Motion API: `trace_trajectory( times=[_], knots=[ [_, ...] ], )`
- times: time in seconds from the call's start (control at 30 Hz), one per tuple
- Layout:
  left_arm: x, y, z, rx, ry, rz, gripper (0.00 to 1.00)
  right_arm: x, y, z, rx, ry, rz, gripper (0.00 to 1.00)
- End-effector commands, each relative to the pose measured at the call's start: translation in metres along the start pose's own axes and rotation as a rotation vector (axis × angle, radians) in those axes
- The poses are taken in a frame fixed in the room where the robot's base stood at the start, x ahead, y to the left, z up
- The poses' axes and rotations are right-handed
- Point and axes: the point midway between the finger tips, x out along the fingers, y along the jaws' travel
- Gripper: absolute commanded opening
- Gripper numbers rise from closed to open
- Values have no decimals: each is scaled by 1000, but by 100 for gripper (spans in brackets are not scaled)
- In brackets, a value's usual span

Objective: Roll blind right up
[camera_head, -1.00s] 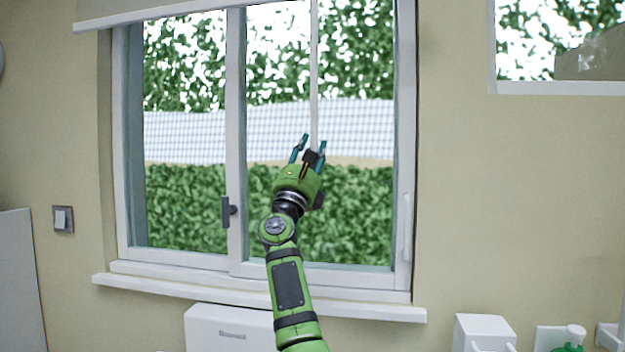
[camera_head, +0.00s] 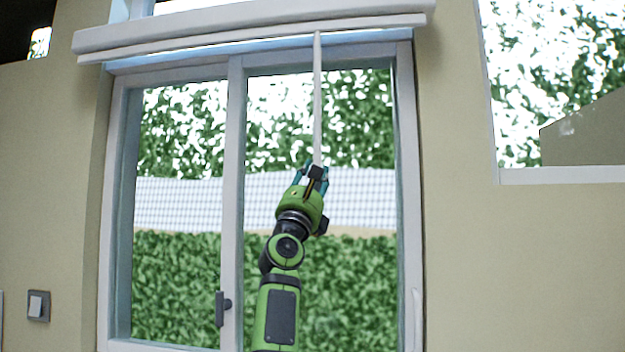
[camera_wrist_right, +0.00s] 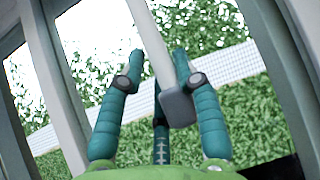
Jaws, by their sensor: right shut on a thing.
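The blind (camera_head: 250,27) is a pale roll along the top of the window, with a thin pale bottom bar (camera_head: 200,50) close beneath it. A thin white pull (camera_head: 317,100) hangs from the bar's right part. In the right wrist view the pull (camera_wrist_right: 150,40) ends in a grey block (camera_wrist_right: 178,108). My right gripper (camera_head: 314,172) is shut on the pull's lower end, in front of the right pane. Its teal fingers stand around the block in the right wrist view (camera_wrist_right: 160,75). My left gripper is not in view.
The sliding window (camera_head: 235,200) has white frames and a dark latch (camera_head: 221,308) on its middle post. A light switch (camera_head: 38,306) is on the left wall. Another window (camera_head: 555,80) is at the upper right. The space around my arm looks clear.

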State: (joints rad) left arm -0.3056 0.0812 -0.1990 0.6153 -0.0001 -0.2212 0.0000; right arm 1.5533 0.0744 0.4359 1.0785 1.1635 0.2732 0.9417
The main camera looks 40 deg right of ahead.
Motion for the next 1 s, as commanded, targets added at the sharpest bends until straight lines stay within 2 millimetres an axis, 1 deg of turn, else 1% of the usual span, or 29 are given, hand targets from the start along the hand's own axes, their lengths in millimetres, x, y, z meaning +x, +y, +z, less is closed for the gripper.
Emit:
trace_trajectory(
  times=[0.03, 0.1, 0.13, 0.17, 0.2, 0.47, 0.63, 0.77, 1.0],
  knots=[
    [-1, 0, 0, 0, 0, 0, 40, 3, -3, 6, -3, -11, -2, 0],
    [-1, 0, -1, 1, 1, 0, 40, 3, -3, 6, -3, -11, -3, 0],
    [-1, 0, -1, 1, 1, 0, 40, 3, -3, 6, -3, -11, -3, 41],
    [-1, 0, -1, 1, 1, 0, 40, 3, -3, 6, -3, -11, -3, 53],
    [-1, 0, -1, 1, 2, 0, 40, 3, -3, 6, -3, -10, -3, 54],
    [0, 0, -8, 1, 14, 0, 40, 1, -2, 3, 0, -6, -2, 54],
    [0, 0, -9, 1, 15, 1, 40, -6, 0, 4, 4, -6, 0, 54],
    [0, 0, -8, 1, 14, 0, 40, -22, 1, 4, 7, -5, 1, 54],
    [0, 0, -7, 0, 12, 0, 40, -67, -1, 2, 4, -4, -1, 54]
  ],
)
